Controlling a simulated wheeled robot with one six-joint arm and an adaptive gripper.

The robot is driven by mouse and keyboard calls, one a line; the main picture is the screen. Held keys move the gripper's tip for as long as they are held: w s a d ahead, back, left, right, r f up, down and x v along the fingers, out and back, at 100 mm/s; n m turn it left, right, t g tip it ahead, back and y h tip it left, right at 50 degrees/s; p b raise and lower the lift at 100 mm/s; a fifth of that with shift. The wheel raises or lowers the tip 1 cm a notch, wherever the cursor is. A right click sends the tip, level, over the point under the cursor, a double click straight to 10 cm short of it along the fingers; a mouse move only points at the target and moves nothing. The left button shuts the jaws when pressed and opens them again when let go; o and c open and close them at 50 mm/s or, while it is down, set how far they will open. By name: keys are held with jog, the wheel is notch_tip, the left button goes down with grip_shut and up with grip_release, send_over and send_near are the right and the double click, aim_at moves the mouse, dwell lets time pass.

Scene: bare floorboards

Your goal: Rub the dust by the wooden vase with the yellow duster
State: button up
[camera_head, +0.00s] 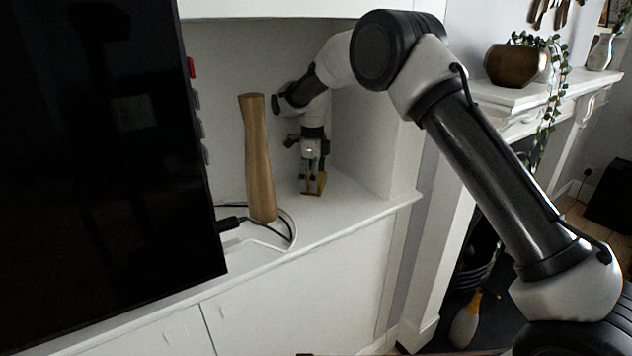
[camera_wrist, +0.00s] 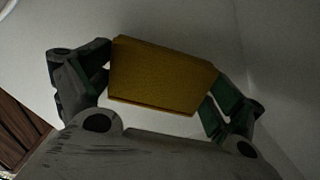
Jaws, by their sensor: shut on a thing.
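The wooden vase (camera_head: 259,160) is tall and slim and stands upright on the white shelf (camera_head: 352,205), right of the black screen. My gripper (camera_head: 313,180) is in the alcove to the right of the vase, pointing down, apart from it. It is shut on the yellow duster (camera_head: 316,186), which is low, at or just above the shelf top; I cannot tell if it touches. In the wrist view the duster (camera_wrist: 162,78) is a yellow block between the two fingers (camera_wrist: 160,85). I cannot make out any dust in either view.
A large black screen (camera_head: 100,150) stands on the left. Black and white cables (camera_head: 285,232) lie around the vase's foot. The alcove's right wall (camera_head: 370,150) is close to my gripper. A mantel with a brown plant pot (camera_head: 515,66) is farther right.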

jog(key=shift+r, duration=3.05)
